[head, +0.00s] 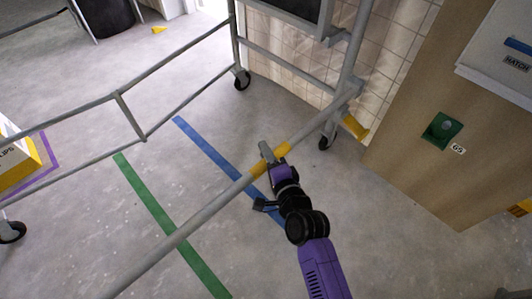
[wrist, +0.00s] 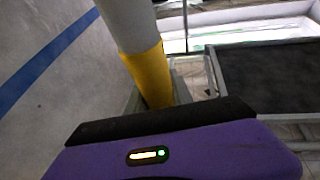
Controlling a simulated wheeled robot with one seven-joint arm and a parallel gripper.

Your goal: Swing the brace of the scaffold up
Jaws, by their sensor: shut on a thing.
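The brace (head: 207,215) is a long grey tube with a yellow band, running diagonally from the lower left up to the scaffold's right post. My gripper (head: 268,160) is shut on the brace at its yellow band. In the wrist view the grey tube and its yellow band (wrist: 150,75) rise from behind the gripper's purple and black body (wrist: 165,140), which hides the fingertips. The scaffold frame (head: 237,45) is grey tubing on castors, with rails at the left and back.
A castor (head: 242,80) and another castor (head: 325,142) stand on the floor. A wooden cabinet (head: 425,180) with a green fitting is at the right. A yellow box (head: 18,165) is at the left edge. Blue (head: 210,147) and green (head: 160,215) stripes mark open grey floor.

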